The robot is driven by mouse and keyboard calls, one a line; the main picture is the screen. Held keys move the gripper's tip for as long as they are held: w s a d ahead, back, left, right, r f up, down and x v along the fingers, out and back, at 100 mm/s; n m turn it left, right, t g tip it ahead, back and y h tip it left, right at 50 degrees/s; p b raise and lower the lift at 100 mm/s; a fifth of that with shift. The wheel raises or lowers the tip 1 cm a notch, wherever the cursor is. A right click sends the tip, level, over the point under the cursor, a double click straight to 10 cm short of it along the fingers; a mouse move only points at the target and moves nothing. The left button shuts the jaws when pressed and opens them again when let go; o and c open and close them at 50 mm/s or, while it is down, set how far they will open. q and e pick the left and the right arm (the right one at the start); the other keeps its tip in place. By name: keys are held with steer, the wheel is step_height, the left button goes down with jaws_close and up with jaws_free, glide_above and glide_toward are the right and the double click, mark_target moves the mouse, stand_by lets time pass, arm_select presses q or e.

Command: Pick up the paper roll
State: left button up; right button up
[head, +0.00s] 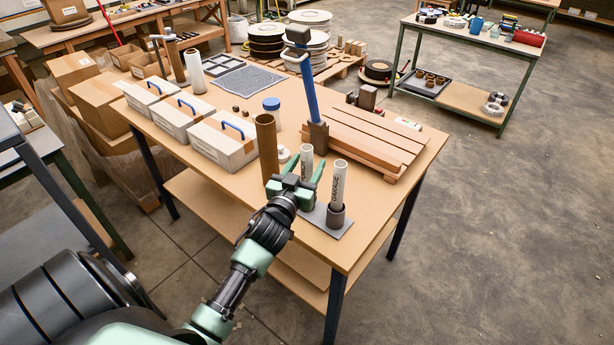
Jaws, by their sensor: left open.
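Two white rolls with dark printed lettering stand upright at the near right of the wooden table: the left roll (306,160) and the right roll (338,184). The right roll stands in a dark round holder (336,217) on a grey plate (341,229). My left gripper (304,168) is open, with its green fingers on either side of the left roll. I cannot tell whether they touch it. The gripper hides the left roll's lower part. Another plain white roll (193,72) stands farther back. Which one is the paper roll is not clear. My right gripper is not in view.
A brown tube (267,147) stands just left of my left gripper. A blue-handled upright tool (310,97) and stacked wooden slats (371,142) are behind the rolls. Several white boxes (220,142) line the table's left. Open floor lies right of the table.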

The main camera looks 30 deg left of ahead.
arm_select(q)
steer(key=x, duration=0.2)
steer(key=shift+w+a+r+p, duration=0.2)
steer(key=shift+w+p, duration=0.1)
steer(key=shift+w+a+f, duration=0.1)
steer(key=shift+w+f, duration=0.1)
steer(key=shift+w, duration=0.3)
steer(key=shift+s, duration=0.1)
jaws_close()
steer(key=shift+r, duration=0.1)
